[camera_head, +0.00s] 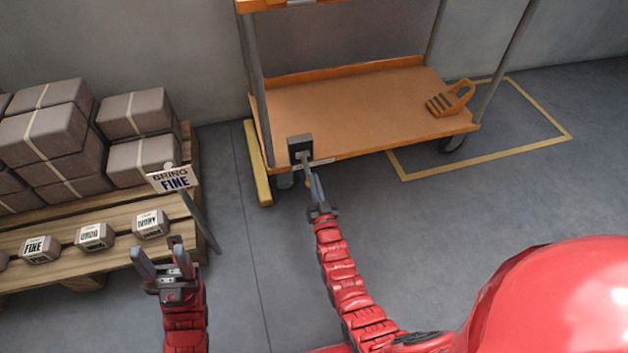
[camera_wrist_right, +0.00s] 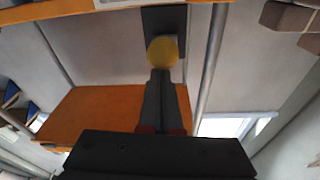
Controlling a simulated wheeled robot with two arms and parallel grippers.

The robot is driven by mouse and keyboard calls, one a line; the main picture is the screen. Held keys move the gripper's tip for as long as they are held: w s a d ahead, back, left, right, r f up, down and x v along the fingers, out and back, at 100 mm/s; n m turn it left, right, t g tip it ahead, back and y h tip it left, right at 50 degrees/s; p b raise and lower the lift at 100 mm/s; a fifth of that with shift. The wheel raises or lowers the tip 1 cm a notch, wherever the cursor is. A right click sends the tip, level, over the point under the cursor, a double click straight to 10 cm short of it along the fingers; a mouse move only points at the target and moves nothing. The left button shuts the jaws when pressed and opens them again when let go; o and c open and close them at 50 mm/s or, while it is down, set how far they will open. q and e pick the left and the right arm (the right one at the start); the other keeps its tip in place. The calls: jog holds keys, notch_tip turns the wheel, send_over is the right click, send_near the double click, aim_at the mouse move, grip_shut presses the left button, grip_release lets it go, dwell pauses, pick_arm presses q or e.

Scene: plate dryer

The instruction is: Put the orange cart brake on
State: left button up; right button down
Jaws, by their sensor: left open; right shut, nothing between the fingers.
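The orange cart (camera_head: 350,110) stands by the wall, its flat deck low over the floor. A dark square box (camera_head: 300,146) sits at its front left corner, above a caster. In the right wrist view a round yellow disc (camera_wrist_right: 162,52) shows on a dark panel (camera_wrist_right: 152,20); it may be the brake control, but its state cannot be told. My right gripper (camera_head: 308,165) is shut and empty, its tips at or just short of the disc; contact cannot be told. It also shows in the right wrist view (camera_wrist_right: 161,76). My left gripper (camera_head: 161,252) is open and empty, away from the cart.
A wooden pallet (camera_head: 110,230) with stacked wrapped boxes (camera_head: 50,130) and several small labelled blocks stands left. A sign (camera_head: 173,180) leans out near my left gripper. An orange slotted item (camera_head: 451,98) lies on the deck's right end. Floor right of the cart is clear.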

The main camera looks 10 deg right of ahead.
jog(key=shift+f, duration=0.3)
jog(key=shift+s+f, duration=0.1)
dwell(0.3)
